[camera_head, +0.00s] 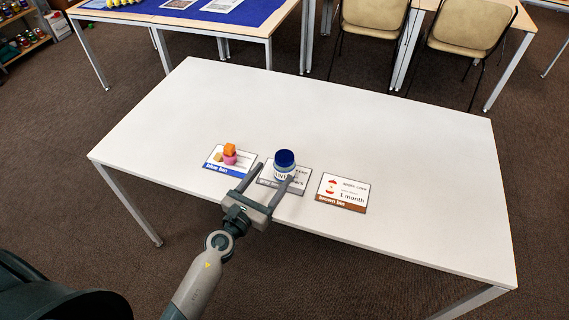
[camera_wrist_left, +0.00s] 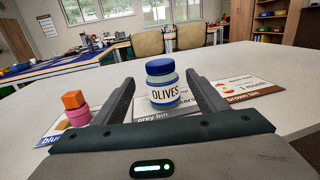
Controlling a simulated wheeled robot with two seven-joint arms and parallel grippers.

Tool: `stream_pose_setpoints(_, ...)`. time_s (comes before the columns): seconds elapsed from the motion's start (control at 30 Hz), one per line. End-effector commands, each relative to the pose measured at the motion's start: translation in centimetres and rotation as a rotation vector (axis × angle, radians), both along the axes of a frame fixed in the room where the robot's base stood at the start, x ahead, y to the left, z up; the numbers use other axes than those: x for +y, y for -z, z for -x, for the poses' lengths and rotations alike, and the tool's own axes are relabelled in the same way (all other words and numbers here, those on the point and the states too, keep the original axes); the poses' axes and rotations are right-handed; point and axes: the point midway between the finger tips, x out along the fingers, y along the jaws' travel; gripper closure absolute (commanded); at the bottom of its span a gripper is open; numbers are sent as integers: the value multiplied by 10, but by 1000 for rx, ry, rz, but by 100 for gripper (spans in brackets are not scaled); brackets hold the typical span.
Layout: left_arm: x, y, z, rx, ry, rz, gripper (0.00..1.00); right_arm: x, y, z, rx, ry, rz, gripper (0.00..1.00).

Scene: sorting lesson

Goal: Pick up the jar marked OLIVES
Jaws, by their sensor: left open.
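The jar marked OLIVES (camera_head: 284,165) has a blue lid and a pale label. It stands upright on the middle card, the grey bin card (camera_head: 266,182), on the white table. In the left wrist view the jar (camera_wrist_left: 162,84) stands between the two fingers, its label facing the camera. My left gripper (camera_head: 268,183) is open, with its fingers pointing at the jar and spread to either side of it. I cannot tell whether the fingertips reach past the jar. The right gripper is not in view.
Left of the jar, orange and pink blocks (camera_head: 229,153) sit on the blue bin card (camera_head: 215,168). The brown bin card (camera_head: 341,192) lies to the right. The white table (camera_head: 420,170) is clear behind and at the right. Chairs (camera_head: 375,14) stand beyond it.

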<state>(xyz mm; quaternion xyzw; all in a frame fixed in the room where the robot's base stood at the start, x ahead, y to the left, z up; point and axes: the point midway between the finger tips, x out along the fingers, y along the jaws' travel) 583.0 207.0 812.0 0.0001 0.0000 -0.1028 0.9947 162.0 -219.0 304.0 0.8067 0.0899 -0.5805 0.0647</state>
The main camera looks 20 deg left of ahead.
Motion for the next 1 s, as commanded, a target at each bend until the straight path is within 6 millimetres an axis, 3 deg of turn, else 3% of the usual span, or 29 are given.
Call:
stream_pose_setpoints(0.2, -6, -1, -24, -1, 0, 1, 34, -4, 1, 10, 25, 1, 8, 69)
stream_pose_setpoints(0.73, -7, -1, -32, 0, 0, 1, 34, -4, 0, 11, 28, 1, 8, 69)
stream_pose_setpoints(1.0, -15, -5, -64, -1, 0, 2, 34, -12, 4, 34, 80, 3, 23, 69)
